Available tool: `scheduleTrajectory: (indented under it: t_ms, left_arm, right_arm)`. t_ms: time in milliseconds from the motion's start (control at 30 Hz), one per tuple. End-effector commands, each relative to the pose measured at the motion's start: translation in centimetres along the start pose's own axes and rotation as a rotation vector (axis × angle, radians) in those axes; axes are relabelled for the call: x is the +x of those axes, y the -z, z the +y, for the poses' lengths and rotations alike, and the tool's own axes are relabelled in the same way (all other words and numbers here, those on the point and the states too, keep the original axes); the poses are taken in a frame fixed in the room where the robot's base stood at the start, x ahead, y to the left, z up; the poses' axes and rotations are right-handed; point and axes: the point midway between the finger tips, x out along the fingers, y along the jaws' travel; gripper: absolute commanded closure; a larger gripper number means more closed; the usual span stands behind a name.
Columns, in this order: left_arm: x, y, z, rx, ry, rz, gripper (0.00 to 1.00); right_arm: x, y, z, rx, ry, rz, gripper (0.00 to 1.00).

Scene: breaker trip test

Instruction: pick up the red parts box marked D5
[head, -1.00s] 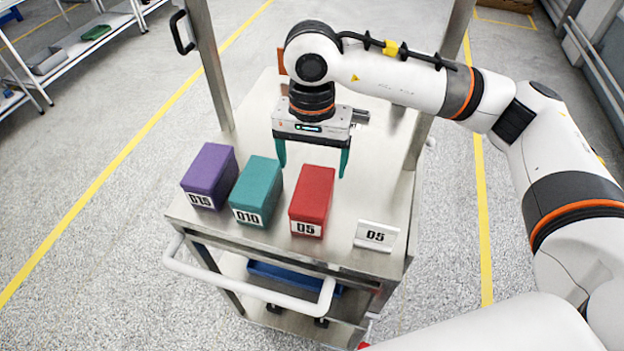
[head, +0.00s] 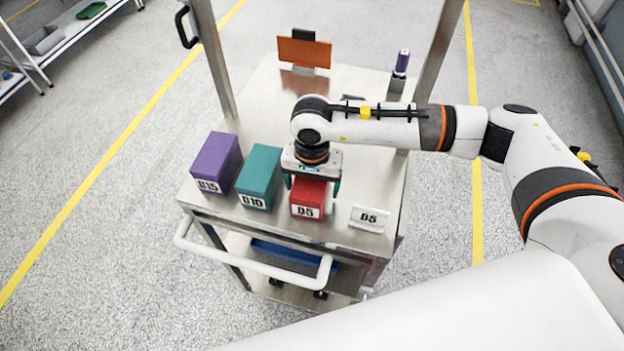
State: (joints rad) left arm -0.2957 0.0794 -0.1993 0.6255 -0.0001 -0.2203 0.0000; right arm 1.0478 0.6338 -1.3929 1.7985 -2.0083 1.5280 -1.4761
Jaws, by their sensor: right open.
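The red parts box marked D5 (head: 308,198) stands on the cart's steel top (head: 272,112), at the right end of a row of boxes. Its label faces the front edge. My right gripper (head: 311,187) is open and points down over the red box, with one green finger on each side of it. The gripper body hides the rear part of the box's top. I cannot tell whether the fingers touch the box. My left gripper is not in view.
A teal box marked D10 (head: 259,176) stands close to the left of the red box, and a purple box marked D15 (head: 217,161) beyond it. A D5 sign (head: 369,218) stands to the right. An orange panel (head: 304,52) and a purple-topped bottle (head: 401,63) are at the back.

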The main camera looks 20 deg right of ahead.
Motion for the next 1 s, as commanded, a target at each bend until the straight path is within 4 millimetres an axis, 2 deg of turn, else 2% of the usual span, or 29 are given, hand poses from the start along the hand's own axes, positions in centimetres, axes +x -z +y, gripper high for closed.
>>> scheduleTrajectory:
  t_ms: [167, 200, 533, 833, 1000]
  left_arm:
    - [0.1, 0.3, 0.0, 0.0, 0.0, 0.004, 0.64]
    - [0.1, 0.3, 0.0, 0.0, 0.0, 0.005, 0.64]
    - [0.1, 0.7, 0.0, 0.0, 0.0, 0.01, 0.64]
    - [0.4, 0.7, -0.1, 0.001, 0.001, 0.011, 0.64]
    - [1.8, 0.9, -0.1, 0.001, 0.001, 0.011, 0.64]
  right_arm:
    - [0.1, 0.0, 0.0, -0.001, 0.0, 0.0, 0.15]
    - [0.1, 0.0, 0.0, -0.001, 0.0, 0.0, 0.18]
    - [0.0, 0.0, 0.0, 0.0, 0.0, 0.0, 0.72]
    - [-0.4, 0.0, 0.1, -0.001, -0.004, -0.001, 0.72]
    - [-3.0, -0.1, 0.2, -0.003, -0.007, -0.006, 0.72]
